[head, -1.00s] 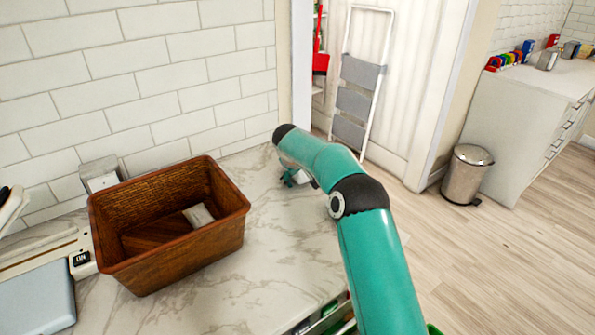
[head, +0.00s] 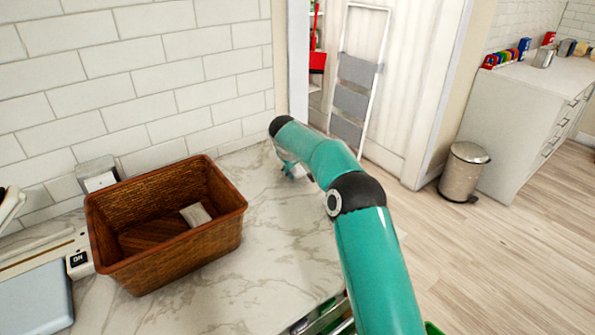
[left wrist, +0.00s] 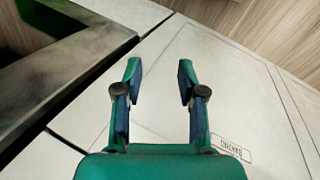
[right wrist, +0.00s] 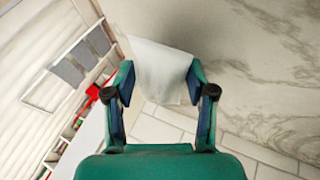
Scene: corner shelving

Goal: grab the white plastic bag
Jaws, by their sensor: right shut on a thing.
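The white plastic bag (right wrist: 160,70) shows in the right wrist view as a pale, limp sheet between the fingers of my right gripper (right wrist: 160,98). The gripper is shut on it, with the fingers held apart by its width. In the head view my right gripper (head: 292,172) is partly hidden behind my arm, low over the far right part of the counter, and the bag is hardly visible there. My left gripper (left wrist: 157,80) is open and empty in the left wrist view, above a pale panel labelled "BAKING".
A brown wicker basket (head: 190,248) with a small pale item (head: 196,215) inside stands on the marble counter (head: 285,245), left of my right arm. A step ladder (head: 357,85) and a steel bin (head: 463,172) stand beyond the counter. The counter between basket and arm is clear.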

